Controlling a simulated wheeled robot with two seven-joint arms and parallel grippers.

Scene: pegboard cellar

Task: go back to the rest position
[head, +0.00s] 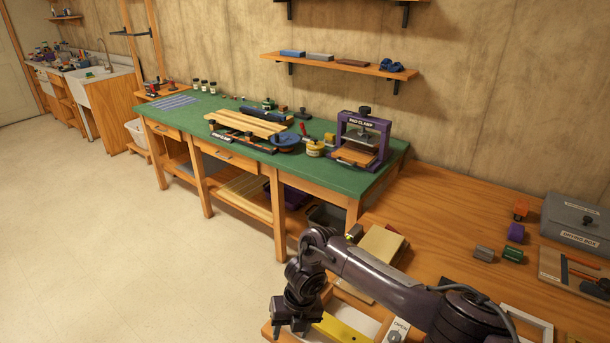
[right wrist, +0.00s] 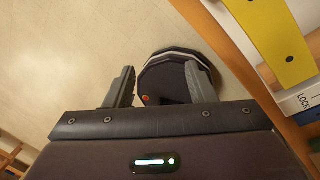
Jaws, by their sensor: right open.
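My right gripper (head: 289,328) hangs pointing down at the lower middle of the head view, at the left edge of the near wooden bench. In the right wrist view its two fingers (right wrist: 160,88) stand apart with nothing gripped between them. Pale floor shows below. A yellow plate with dark holes (head: 340,331) lies just right of the gripper, apart from it; it also shows in the right wrist view (right wrist: 272,42). My left gripper is not in view.
The near wooden bench (head: 460,215) carries a grey box (head: 575,222), small coloured blocks and a wooden board (head: 384,242) close to my right arm. A green-topped workbench (head: 330,180) with tools stands behind. The floor (head: 120,240) at left is clear.

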